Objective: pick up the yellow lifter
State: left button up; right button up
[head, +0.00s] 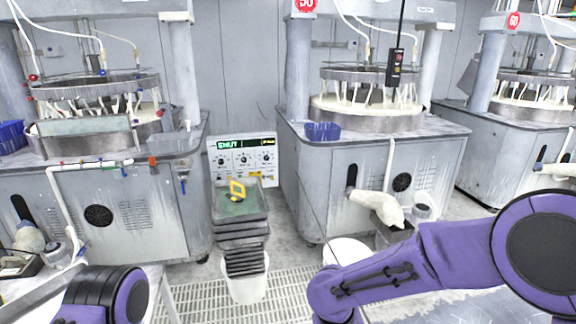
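The yellow lifter (238,188) rests on the green top of a dark stacked stand (240,213), between two grey polishing machines. It looks like a small yellow frame with a dark part beside it, too small to make out fully. My purple left arm shows at the bottom left and my purple right arm at the bottom right. Both grippers are outside the picture. Nothing is seen touching the lifter.
A control box (242,158) with a green display stands right behind the lifter. Grey machines (140,212) and (375,160) flank the stand. A blue basket (322,131) sits on the right machine's edge. A white bucket (346,251) and floor grating (205,303) lie in front.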

aim_at(239, 196)
jog(key=z, duration=0.3)
jog(key=i, duration=1.7)
jog(key=u, duration=0.85)
jog(key=i, duration=1.55)
jog(key=u, duration=1.05)
